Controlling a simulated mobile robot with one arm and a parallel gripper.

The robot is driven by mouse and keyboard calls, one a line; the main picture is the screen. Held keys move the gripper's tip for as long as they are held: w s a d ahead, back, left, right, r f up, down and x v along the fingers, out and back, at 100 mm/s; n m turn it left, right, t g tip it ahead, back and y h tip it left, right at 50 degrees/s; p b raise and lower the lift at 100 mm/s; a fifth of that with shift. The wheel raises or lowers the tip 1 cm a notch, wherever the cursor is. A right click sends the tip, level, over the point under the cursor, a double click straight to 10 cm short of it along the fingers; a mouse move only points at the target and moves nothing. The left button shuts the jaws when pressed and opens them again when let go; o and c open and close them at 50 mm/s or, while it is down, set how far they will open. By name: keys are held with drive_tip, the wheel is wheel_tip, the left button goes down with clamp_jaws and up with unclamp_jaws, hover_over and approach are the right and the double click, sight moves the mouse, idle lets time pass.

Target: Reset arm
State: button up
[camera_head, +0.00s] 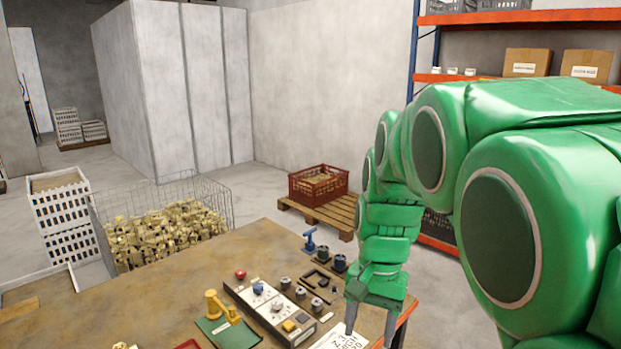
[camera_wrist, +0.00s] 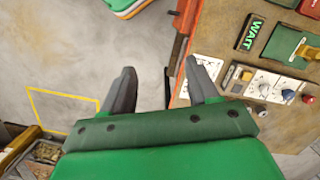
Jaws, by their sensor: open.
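My green arm reaches in from the right in the head view and hangs down at the right edge of the workbench (camera_head: 150,308). My gripper (camera_head: 370,322) points down there, with its two dark fingers apart and nothing between them. In the wrist view my gripper (camera_wrist: 160,68) is open over the bench edge, with concrete floor under the left finger and the bench under the right. A white printed card (camera_head: 341,340) lies on the bench just beside the fingers.
A control panel (camera_head: 262,304) with knobs, a green plate (camera_head: 226,335) with a yellow part and a blue tool (camera_head: 309,241) stand on the bench. Behind it are a wire basket (camera_head: 220,205) of brass-coloured parts and a red crate (camera_head: 318,184) on a pallet. Shelving stands at right.

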drive_tip(key=s+d+f+n, duration=0.2)
drive_tip(key=s, duration=0.8)
drive_tip(key=s+d+f+n+h, duration=0.1)
drive_tip(key=s+d+f+n, duration=0.1)
drive_tip(key=s, duration=0.9)
drive_tip(key=shift+d+n, duration=0.3)
drive_tip(key=shift+d, duration=0.1)
drive_tip(key=shift+w, duration=0.15)
idle(0.4)
